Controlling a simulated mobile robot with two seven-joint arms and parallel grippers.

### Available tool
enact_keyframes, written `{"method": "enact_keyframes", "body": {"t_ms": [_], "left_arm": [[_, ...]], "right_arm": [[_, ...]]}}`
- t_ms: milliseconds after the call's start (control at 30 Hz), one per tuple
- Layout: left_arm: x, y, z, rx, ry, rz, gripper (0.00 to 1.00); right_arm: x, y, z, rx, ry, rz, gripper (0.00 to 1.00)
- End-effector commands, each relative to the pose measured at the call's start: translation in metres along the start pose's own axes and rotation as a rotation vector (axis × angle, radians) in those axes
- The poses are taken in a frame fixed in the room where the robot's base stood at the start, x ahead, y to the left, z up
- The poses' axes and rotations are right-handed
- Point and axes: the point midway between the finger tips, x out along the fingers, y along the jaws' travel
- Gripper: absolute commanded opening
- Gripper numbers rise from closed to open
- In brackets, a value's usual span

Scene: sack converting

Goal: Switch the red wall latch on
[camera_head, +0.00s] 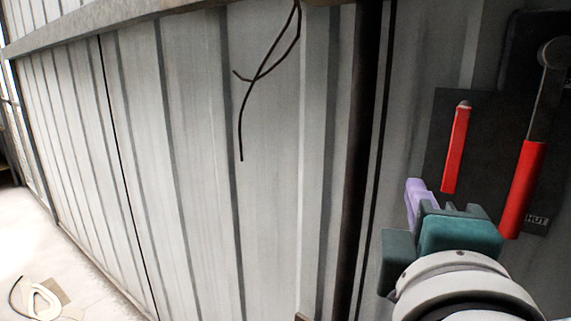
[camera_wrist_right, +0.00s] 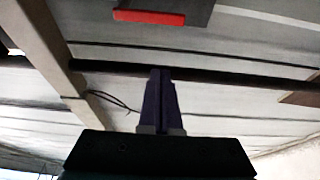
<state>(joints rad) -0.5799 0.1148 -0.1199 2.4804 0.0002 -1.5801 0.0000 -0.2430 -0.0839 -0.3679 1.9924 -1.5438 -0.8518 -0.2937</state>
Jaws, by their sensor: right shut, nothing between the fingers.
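A dark panel (camera_head: 486,110) on the wall at the right of the head view carries two red parts. One is a narrow upright red bar (camera_head: 456,148), leaning slightly. The other is a longer red handle (camera_head: 523,190) on a grey metal arm, hanging down by a label whose visible letters read "HUT". I cannot tell which is the latch. My right gripper (camera_head: 414,184), with purple fingers, is shut and empty, left of and below the narrow bar. In the wrist view its fingers (camera_wrist_right: 160,74) are together, apart from a red bar (camera_wrist_right: 149,17) on a dark plate. My left gripper is out of view.
A pale corrugated wall (camera_head: 200,150) fills the left and middle. A dark vertical post (camera_head: 358,150) stands left of the panel. A black cable (camera_head: 250,95) hangs on the wall. Pale items (camera_head: 45,300) lie on the floor at lower left.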

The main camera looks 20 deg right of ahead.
Motion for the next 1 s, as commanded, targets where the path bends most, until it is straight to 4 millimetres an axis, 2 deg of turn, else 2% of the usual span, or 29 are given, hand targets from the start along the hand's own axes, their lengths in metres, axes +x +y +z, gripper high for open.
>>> {"method": "enact_keyframes", "body": {"t_ms": [133, 233, 500, 667, 800, 1000], "left_arm": [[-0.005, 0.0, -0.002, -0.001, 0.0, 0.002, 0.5], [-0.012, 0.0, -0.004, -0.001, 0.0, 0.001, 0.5], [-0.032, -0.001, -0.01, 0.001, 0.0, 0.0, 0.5], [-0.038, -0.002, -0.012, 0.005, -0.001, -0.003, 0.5], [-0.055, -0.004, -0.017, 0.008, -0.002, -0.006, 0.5], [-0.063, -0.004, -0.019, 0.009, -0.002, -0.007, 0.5]], "right_arm": [[0.007, 0.002, 0.0, -0.001, 0.0, 0.001, 0.0], [0.021, 0.004, 0.0, -0.002, 0.0, 0.002, 0.0], [0.076, 0.004, 0.001, -0.001, -0.002, 0.001, 0.0], [0.102, 0.003, 0.001, 0.0, -0.003, 0.0, 0.0], [0.093, 0.004, 0.021, -0.004, -0.001, -0.003, 0.0], [0.088, 0.001, 0.036, -0.001, -0.001, -0.002, 0.0]]}}
